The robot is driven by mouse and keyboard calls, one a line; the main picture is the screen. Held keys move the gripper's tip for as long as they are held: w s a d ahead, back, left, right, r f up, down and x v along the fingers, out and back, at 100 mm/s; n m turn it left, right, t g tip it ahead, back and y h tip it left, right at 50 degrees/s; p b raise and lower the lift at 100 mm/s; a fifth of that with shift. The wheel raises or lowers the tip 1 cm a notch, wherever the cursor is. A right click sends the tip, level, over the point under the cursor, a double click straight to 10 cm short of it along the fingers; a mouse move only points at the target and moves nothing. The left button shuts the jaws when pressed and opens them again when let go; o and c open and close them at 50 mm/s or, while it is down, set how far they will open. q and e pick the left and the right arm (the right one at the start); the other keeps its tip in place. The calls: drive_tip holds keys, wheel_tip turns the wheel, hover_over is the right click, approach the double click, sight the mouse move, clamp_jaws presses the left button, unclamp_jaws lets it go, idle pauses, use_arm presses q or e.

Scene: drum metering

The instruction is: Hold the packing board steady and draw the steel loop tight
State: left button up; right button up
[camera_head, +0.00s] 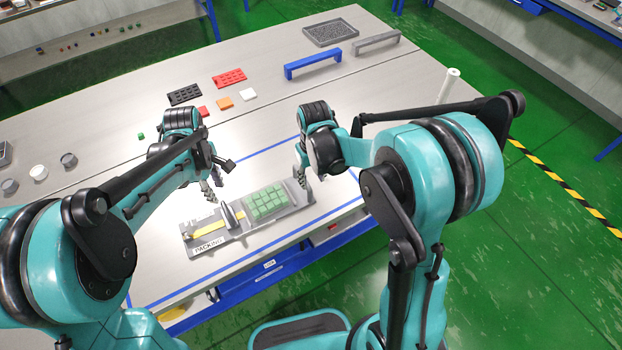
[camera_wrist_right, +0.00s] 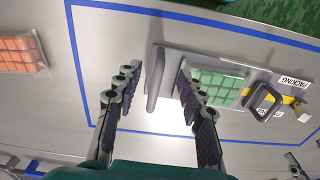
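The packing board (camera_head: 200,246) is a grey plate on the table, labelled PACKING, carrying a block of green cubes (camera_head: 266,202) and a yellow strip (camera_head: 205,230). The steel loop (camera_head: 229,214) stands upright around the strip, left of the cubes; it also shows in the right wrist view (camera_wrist_right: 262,101). My left gripper (camera_head: 213,187) hangs above and behind the loop, apart from it, its fingers seemingly spread. My right gripper (camera_head: 303,177) is at the board's right end. In the right wrist view its open fingers (camera_wrist_right: 157,75) straddle the upright grey end plate (camera_wrist_right: 152,88); contact is unclear.
Blue tape (camera_head: 268,148) outlines the work area. Red (camera_head: 229,79) and black trays, loose colored pieces, a blue handle-like bar (camera_head: 313,63) and a dark grey tray (camera_head: 330,32) lie farther back. An orange block pack (camera_wrist_right: 20,50) lies outside the tape. Table around the board is clear.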

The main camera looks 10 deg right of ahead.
sight(311, 193)
drive_tip(key=shift+w+a+f, duration=0.1)
drive_tip(key=shift+w+f, duration=0.05)
drive_tip(key=shift+f, duration=0.5)
drive_tip(key=shift+w+a+f, duration=0.1)
drive_tip(key=shift+f, duration=4.05)
clamp_jaws()
